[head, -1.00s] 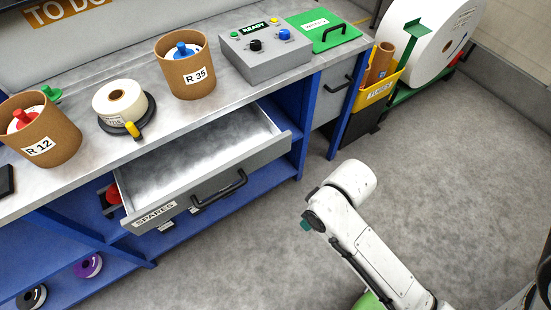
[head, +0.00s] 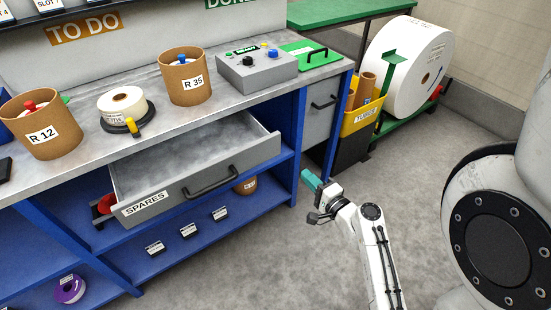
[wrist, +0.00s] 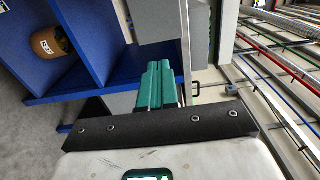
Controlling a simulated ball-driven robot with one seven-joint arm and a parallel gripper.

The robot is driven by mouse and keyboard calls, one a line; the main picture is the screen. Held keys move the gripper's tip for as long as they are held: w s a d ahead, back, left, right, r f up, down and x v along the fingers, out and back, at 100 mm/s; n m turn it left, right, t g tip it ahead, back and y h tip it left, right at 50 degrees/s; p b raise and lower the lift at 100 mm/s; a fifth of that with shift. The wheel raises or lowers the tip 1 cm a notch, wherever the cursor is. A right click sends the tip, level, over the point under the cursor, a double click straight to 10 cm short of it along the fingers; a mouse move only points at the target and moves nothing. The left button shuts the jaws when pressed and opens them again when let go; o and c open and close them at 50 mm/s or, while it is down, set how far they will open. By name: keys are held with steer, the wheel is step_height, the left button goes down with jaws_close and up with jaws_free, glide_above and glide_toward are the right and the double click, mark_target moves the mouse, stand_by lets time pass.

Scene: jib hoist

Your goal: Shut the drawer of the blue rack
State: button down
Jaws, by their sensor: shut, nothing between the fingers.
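The blue rack (head: 299,150) stands under a grey worktop. Its grey drawer (head: 205,187), labelled SPARES, is pulled out and looks empty inside. A black bar handle (head: 211,180) is on the drawer front. My gripper (head: 308,176), with teal fingers, is right of the drawer, apart from it, in front of the rack's right end post. The fingers (wrist: 154,82) are together and empty in the wrist view, with the blue rack to the left and a grey panel above them.
A second grey drawer (head: 320,105) at the right is closed. Cardboard tubs, a white reel (head: 121,103) and a control box (head: 256,70) stand on the worktop. A yellow bin (head: 362,115) and a large white roll (head: 408,65) are at the right. The floor in front is clear.

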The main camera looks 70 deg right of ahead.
mark_target(246, 123)
steer(key=p+x, duration=0.2)
steer(key=x, duration=1.1)
steer(key=shift+w+p, duration=0.35)
steer(key=b+x, duration=0.4)
steer(key=x, duration=0.3)
steer(key=b+x, duration=0.4)
steer(key=x, duration=0.4)
steer(key=b+x, duration=0.3)
steer(key=x, duration=0.4)
steer(key=shift+w+f+b, duration=0.3)
steer(key=shift+w+b, duration=0.1)
steer(key=shift+w, duration=0.05)
steer(key=shift+w+d, duration=0.25)
steer(key=shift+w+r, duration=0.2)
steer(key=shift+r, duration=0.2)
steer(key=shift+r, duration=0.1)
steer(key=shift+a, duration=0.1)
